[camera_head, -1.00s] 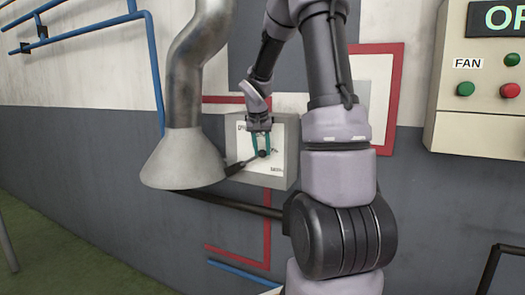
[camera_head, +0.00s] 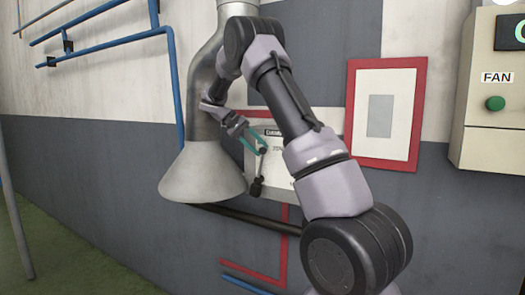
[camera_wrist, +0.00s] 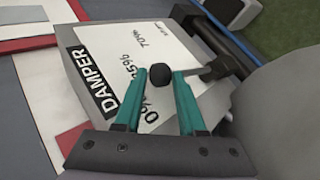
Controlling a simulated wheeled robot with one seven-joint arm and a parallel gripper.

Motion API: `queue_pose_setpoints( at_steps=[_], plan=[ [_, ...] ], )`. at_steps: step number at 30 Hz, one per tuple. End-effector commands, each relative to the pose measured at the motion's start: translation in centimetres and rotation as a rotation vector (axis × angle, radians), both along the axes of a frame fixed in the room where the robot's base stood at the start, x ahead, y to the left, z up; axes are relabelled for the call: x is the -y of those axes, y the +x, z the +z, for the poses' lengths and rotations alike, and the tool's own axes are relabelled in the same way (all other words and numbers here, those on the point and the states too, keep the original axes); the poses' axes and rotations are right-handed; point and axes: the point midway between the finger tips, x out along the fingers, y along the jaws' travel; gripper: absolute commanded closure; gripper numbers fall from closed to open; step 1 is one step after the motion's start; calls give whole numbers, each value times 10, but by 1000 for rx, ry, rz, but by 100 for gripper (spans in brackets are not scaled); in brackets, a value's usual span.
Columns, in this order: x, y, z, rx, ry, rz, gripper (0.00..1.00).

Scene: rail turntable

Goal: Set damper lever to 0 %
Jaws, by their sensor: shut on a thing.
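The damper box (camera_head: 281,179) is a pale panel on the wall with a printed scale. In the wrist view its face (camera_wrist: 139,58) shows "DAMPER" and percent marks, including one near 0 % by the left finger. The wrist view shows the knob (camera_wrist: 157,76) between the teal fingertips, which partly cover the scale.
A grey metal duct with a flared hood (camera_head: 203,174) stands close at the left of the box and my wrist. A red-framed panel (camera_head: 411,130) hangs to the right. The fan control box (camera_head: 490,145) is at the far right. Blue pipes (camera_head: 110,40) run at upper left.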

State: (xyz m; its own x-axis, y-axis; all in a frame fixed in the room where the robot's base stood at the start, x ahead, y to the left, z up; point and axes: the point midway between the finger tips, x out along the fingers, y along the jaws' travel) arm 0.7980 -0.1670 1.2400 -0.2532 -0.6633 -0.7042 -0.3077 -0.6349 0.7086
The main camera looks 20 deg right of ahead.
Motion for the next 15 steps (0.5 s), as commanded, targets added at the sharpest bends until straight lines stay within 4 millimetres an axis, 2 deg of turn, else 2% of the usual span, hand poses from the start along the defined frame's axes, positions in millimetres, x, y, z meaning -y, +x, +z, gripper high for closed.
queue_pose_setpoints(
  at_steps=[15],
  plan=[
    [-14, 18, -2, -172, -135, 0, 100]
  ],
)
